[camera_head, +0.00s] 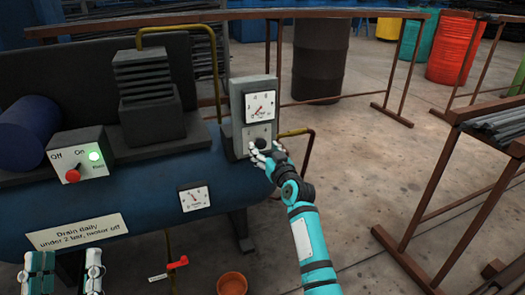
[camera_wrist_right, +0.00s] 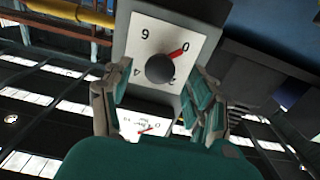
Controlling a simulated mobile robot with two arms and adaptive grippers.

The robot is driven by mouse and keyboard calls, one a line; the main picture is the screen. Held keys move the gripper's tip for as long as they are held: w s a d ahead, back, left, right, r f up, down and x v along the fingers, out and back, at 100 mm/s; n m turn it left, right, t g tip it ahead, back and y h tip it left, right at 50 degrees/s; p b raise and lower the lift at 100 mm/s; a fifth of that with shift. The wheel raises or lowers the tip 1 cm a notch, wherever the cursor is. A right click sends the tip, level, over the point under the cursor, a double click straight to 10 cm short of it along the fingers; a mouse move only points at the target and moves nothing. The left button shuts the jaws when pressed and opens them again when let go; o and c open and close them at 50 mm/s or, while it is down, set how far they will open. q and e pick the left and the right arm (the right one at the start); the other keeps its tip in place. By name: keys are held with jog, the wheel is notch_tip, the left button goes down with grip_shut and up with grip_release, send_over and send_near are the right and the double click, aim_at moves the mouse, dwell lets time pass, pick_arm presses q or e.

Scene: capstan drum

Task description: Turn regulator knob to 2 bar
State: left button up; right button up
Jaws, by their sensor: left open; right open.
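The regulator box (camera_head: 238,112) stands at the right end of the blue compressor. Its upper gauge (camera_head: 260,106) has a red needle pointing to the lower left, near the low end. The black round knob (camera_head: 259,143) below it also shows in the right wrist view (camera_wrist_right: 160,68), upside down, with a red pointer at the 0 mark. My right gripper (camera_head: 262,152) is open at the box face, its fingers on either side of the knob with visible gaps. My left gripper (camera_head: 67,268) is open and empty at the bottom left, far from the knob.
An orange pot (camera_head: 232,284) stands on the floor. Brown racks (camera_head: 440,190) stand right; floor between is clear.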

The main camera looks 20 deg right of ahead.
pick_arm(q)
jog(key=shift+s+a+r+t+h, duration=0.15)
jog(key=shift+s+r+t+h, duration=0.45)
jog(key=shift+s+r+t, duration=0.6)
pick_arm(e)
jog(key=shift+w, duration=1.2)
pick_arm(q)
jog(key=shift+s, duration=0.1)
